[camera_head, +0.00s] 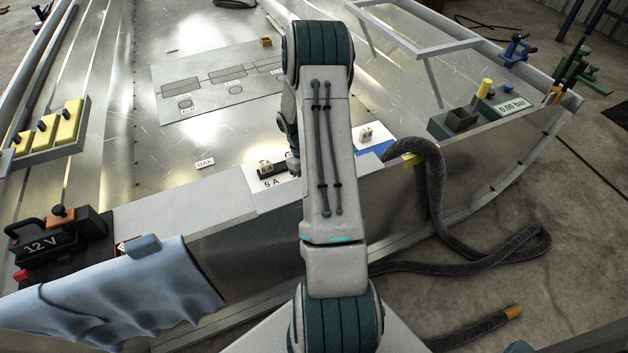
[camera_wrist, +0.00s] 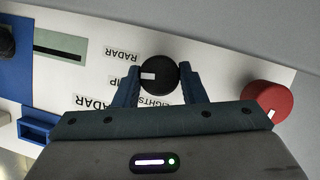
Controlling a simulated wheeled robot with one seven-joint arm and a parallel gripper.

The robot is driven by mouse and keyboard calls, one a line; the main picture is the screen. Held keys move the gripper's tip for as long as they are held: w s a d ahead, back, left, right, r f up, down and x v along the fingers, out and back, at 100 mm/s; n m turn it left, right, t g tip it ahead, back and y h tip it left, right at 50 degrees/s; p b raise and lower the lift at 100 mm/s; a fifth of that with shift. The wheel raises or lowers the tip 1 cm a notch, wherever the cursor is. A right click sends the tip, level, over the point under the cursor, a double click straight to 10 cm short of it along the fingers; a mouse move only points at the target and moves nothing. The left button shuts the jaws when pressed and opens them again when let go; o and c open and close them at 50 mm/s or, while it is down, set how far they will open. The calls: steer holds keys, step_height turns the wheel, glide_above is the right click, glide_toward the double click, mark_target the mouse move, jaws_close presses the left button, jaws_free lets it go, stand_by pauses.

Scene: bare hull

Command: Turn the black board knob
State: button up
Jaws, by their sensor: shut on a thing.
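The black board knob (camera_wrist: 158,72) is round with a white mark, and it sits on a white labelled board (camera_wrist: 85,78) in the wrist view. My gripper (camera_wrist: 158,80) has its two blue fingers on either side of the knob, shut on it. The labels near it read RADAR and LIGHTS, upside down, and are partly covered by the gripper.
A red knob (camera_wrist: 268,101) stands close to the right of my gripper in the wrist view. A blue bracket (camera_wrist: 36,126) is at left. In the head view, a dark hose (camera_head: 430,185) loops over the hull edge, and a 12 V battery (camera_head: 60,243) stands at left.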

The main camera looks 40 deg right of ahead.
steer(key=shift+d+m+y, duration=0.1)
steer(key=shift+m+y, duration=0.6)
steer(key=shift+m, duration=1.1)
steer(key=o, duration=1)
steer(key=p+v, duration=0.2)
steer(key=v, duration=1.2)
steer(key=shift+s, duration=0.1)
